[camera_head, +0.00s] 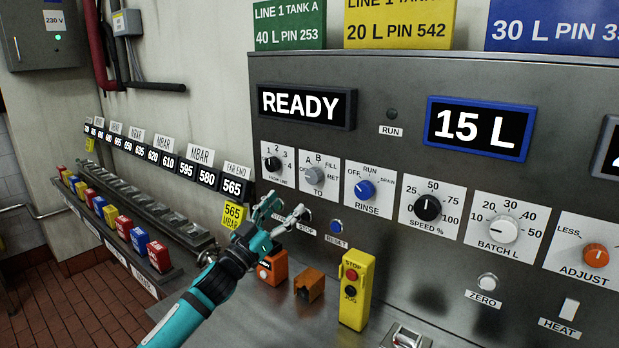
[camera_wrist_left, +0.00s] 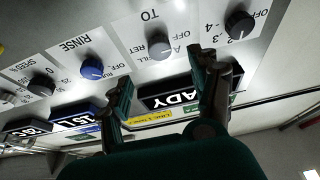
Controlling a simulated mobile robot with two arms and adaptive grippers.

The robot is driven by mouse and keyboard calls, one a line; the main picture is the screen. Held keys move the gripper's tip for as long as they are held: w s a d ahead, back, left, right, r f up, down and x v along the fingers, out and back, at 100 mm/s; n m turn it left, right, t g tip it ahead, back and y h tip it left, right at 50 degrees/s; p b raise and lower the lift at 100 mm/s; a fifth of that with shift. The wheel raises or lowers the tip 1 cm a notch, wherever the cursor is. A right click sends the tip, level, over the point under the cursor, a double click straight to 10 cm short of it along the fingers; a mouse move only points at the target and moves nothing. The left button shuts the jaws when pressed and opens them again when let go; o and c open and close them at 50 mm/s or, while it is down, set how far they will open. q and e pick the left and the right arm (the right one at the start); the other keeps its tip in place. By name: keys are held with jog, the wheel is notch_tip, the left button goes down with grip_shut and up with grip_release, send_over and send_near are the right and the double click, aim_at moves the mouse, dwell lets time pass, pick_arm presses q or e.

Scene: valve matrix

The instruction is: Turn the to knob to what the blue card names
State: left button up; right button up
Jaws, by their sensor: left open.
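The TO knob (camera_head: 314,175) is a grey knob on a white plate marked OFF, A, B, FILL and RET. I cannot tell which mark it points to. The blue card (camera_head: 560,28) at top right reads "30 L PIN 3…"; its upper line and right side are cut off. My left gripper (camera_head: 283,210) is open and empty, below and a little left of the TO knob, apart from it. In the left wrist view the TO knob (camera_wrist_left: 160,48) shows between the two open fingers (camera_wrist_left: 163,75). My right gripper is not in view.
A FROM LINE knob (camera_head: 272,164) and a blue RINSE knob (camera_head: 364,189) flank the TO knob. The READY display (camera_head: 305,105) is above. Below stand a yellow STOP/JOG box (camera_head: 356,290) and an orange block (camera_head: 310,285).

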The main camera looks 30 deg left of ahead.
aim_at(311, 178)
pick_arm(q)
jog(key=p+x, duration=0.1)
jog(key=x, duration=0.4)
jog(key=shift+w+r, duration=0.2)
jog(key=shift+r, duration=0.1)
jog(key=p+x, duration=0.1)
jog(key=x, duration=0.2)
jog(key=shift+w+d, duration=0.1)
jog(key=shift+w, duration=0.7)
jog(key=c, duration=1.2)
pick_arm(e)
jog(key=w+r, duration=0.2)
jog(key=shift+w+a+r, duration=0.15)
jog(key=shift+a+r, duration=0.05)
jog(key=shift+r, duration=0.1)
